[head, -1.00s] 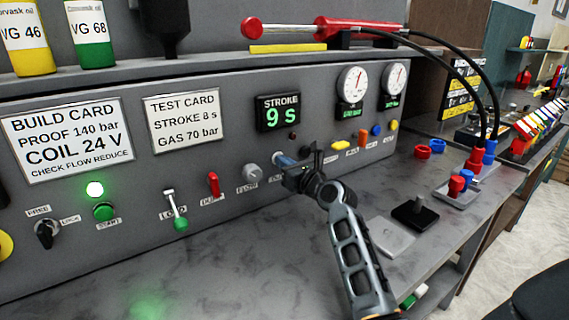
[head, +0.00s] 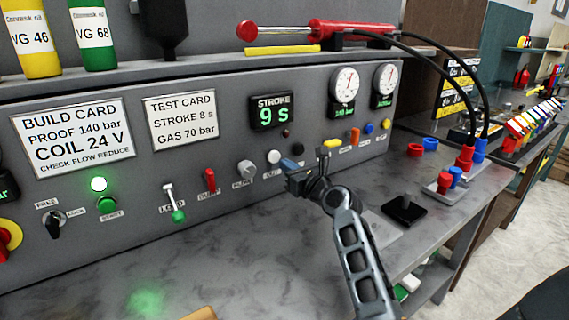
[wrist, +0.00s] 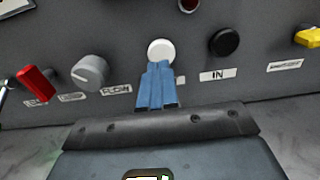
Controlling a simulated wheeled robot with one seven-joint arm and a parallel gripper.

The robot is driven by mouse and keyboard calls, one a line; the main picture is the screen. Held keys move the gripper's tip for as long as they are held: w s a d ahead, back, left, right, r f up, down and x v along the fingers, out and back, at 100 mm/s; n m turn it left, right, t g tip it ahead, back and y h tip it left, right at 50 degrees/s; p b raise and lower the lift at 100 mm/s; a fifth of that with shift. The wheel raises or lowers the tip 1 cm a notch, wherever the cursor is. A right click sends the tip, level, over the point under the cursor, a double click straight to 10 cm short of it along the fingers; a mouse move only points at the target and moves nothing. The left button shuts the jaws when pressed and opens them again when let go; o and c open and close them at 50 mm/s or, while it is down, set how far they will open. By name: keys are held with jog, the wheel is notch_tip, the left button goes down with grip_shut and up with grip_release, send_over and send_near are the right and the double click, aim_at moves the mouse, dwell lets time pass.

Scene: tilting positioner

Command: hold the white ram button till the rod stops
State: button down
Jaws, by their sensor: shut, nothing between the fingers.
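The white ram button (head: 273,157) is on the grey panel, and its whole face shows in the head view. In the wrist view the white button (wrist: 160,48) is straight ahead, its lower edge covered by my fingertips. My gripper (head: 291,168) is shut and empty, its blue fingers (wrist: 158,72) together and pointing at the panel. In the head view the tips look a little apart from the button; contact is not clear. The rod (head: 282,27) sticks out left from the red ram cylinder (head: 345,29), with a red knob (head: 248,31) on its end.
A black button (wrist: 224,42) labelled IN is right of the white one; a grey flow knob (wrist: 90,72) and a red switch (wrist: 38,82) are left. The stroke display (head: 272,113) reads 9 s. The bench top (head: 240,240) below is mostly clear.

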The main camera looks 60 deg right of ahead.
jog(key=v, duration=0.8)
jog(key=shift+s+a+b, duration=0.2)
jog(key=shift+s+b, duration=0.1)
jog(key=shift+b, duration=0.15)
jog(key=shift+f, duration=0.15)
